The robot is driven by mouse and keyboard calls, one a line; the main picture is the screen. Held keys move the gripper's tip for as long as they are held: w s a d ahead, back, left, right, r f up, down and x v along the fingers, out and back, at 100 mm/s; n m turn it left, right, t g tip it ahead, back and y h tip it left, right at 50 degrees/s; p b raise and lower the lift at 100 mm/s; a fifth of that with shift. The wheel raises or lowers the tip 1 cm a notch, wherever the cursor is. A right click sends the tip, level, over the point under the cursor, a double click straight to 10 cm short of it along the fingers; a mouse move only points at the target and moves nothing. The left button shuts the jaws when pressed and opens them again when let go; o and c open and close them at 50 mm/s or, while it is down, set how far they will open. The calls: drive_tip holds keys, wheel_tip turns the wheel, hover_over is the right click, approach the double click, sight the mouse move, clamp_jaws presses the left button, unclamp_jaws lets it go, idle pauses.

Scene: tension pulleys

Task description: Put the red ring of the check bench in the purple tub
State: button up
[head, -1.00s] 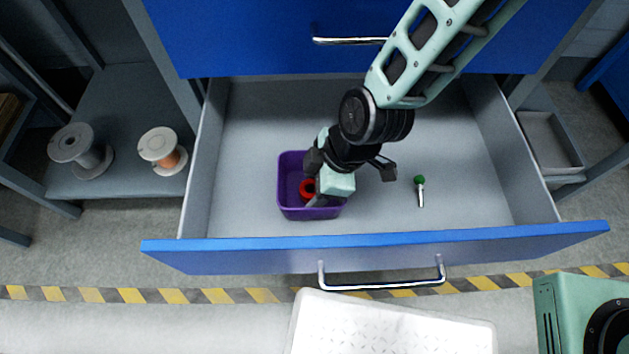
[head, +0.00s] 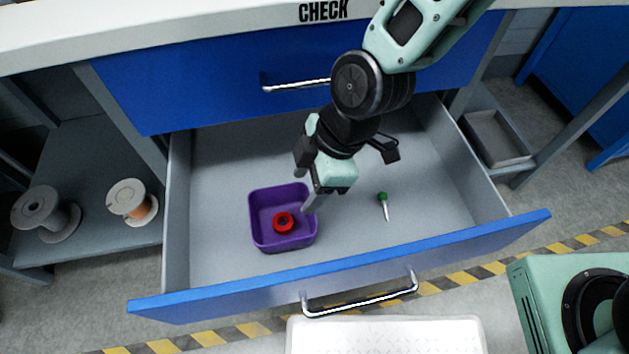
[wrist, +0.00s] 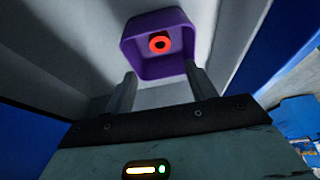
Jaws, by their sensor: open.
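The purple tub (head: 256,232) sits in the open lower drawer of the bench marked CHECK, toward the drawer's left front. The red ring (head: 283,227) lies inside the tub on its floor. In the wrist view the ring (wrist: 160,49) shows inside the tub (wrist: 160,72), beyond my fingers. My gripper (head: 309,203) is above the tub's right side, open and empty. In the wrist view my two fingers (wrist: 160,88) stand apart with nothing between them.
A green-handled screwdriver-like tool (head: 383,204) lies in the drawer (head: 225,165) right of the tub. The drawer front (head: 350,262) stands pulled out with its handle. Spools (head: 130,204) sit on a left shelf. A green machine (head: 540,290) stands at front right.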

drive_tip(key=s+d+r+m+h, duration=0.2)
drive_tip(key=s+d+r+m, duration=0.1)
drive_tip(key=d+r+m, duration=0.3)
drive_tip(key=s+d+r+m+t+h, duration=0.1)
drive_tip(key=s+d+r+m, duration=0.2)
drive_tip(key=d+r+m, duration=0.4)
drive_tip(key=d, duration=0.3)
drive_tip(key=shift+s+r+h, duration=0.2)
drive_tip(key=shift+s+h, duration=0.1)
drive_tip(key=shift+h, duration=0.1)
wheel_tip(320, 180, up, 22)
drive_tip(key=p, duration=2.2)
